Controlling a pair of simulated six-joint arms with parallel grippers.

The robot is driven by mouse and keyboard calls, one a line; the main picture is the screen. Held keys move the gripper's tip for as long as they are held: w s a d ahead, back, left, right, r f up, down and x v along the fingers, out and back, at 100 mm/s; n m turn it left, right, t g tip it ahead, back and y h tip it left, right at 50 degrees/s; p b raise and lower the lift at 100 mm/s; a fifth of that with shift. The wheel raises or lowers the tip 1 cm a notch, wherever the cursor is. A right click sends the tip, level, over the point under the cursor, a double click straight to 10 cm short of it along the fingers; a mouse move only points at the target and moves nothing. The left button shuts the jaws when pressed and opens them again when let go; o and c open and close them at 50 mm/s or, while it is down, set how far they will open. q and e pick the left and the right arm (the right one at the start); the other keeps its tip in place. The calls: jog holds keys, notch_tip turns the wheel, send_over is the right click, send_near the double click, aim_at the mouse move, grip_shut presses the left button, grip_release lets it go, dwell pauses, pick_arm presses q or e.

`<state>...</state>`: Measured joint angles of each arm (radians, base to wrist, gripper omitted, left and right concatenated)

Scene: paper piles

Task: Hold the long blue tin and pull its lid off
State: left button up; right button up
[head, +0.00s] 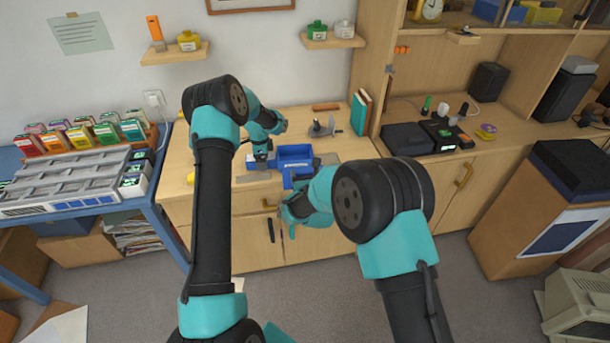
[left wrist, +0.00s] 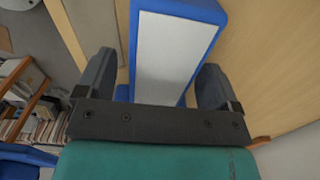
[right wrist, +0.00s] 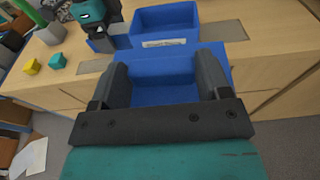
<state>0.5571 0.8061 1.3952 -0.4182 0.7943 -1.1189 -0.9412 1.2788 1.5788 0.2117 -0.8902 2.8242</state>
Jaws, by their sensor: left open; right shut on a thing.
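An open-topped blue box with a small white label (right wrist: 168,20) is on the wooden desk; the head view shows it too (head: 294,151). A second blue piece (right wrist: 165,92) is between the fingers of my right gripper (right wrist: 165,82), just in front of the box. I cannot tell whether it is the tin's body or its lid. My right gripper (head: 297,196) is shut on this piece at the desk's front edge. My left gripper (left wrist: 160,85) is open around a blue piece with a pale panel (left wrist: 172,55), left of the box. Whether its fingers touch it is unclear.
A grey metal tool (head: 322,127) and upright books (head: 361,110) stand behind the box. A blue table with a grey tray (head: 75,180) stands further left. A drawer front lies below the desktop.

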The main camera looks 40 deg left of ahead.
pick_arm(q)
notch_tip(320, 180, up, 12)
dwell(0.5)
jog(key=shift+f, duration=0.15)
